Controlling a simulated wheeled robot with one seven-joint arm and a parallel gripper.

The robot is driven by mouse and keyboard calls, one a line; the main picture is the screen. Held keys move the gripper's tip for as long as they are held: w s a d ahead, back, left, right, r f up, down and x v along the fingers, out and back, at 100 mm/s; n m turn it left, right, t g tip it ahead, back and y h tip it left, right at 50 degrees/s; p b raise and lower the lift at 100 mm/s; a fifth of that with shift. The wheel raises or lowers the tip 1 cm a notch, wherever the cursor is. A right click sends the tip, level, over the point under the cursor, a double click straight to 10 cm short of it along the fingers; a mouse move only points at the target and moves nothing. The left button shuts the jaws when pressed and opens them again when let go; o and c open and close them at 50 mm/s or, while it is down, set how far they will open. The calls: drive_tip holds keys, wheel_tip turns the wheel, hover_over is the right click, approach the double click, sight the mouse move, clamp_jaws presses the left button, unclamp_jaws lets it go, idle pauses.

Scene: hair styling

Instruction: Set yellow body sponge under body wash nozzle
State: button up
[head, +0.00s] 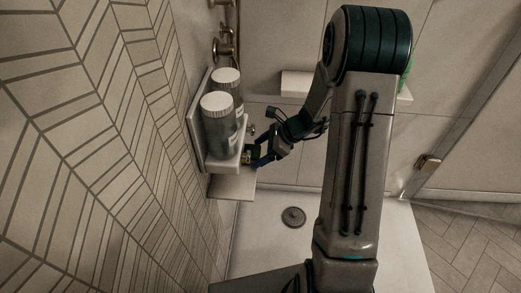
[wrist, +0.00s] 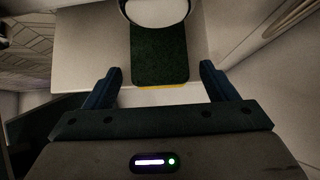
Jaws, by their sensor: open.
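The sponge (wrist: 160,58) lies flat on a pale shelf in the wrist view. Its top face is dark green, and a thin yellow strip shows along its near edge. A white round part with a dark rim (wrist: 158,12) overhangs its far end, and I cannot tell whether this is the nozzle. My gripper (wrist: 160,72) is open, with one blue finger on each side of the sponge's near end and a gap on both sides. In the head view my gripper (head: 255,157) is at the dispenser holder's right side, above the lower shelf; the sponge is mostly hidden there.
Two grey dispensers with white lids, a rear one (head: 226,82) and a front one (head: 218,112), stand in a white wall holder (head: 196,125). The lower shelf (head: 232,188) juts out below. Metal shower fittings (head: 223,47) are behind. The shower floor around the drain (head: 293,217) is clear.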

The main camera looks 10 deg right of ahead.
drive_tip(key=p+v, duration=0.2)
drive_tip(key=v, duration=1.2)
drive_tip(key=shift+p, duration=0.4)
drive_tip(key=s+a+r+n+h+p, duration=0.3)
drive_tip(key=s+r+n+p, duration=0.4)
drive_tip(key=r, duration=0.5)
drive_tip(key=s+a+r+n+h+p, duration=0.4)
drive_tip(key=s+r+n+p, duration=0.3)
drive_tip(key=s+r+n, duration=0.4)
drive_tip(key=r+n+h, duration=0.1)
drive_tip(key=n, duration=0.2)
drive_tip(key=shift+a, duration=0.2)
drive_tip(key=shift+r, duration=0.15)
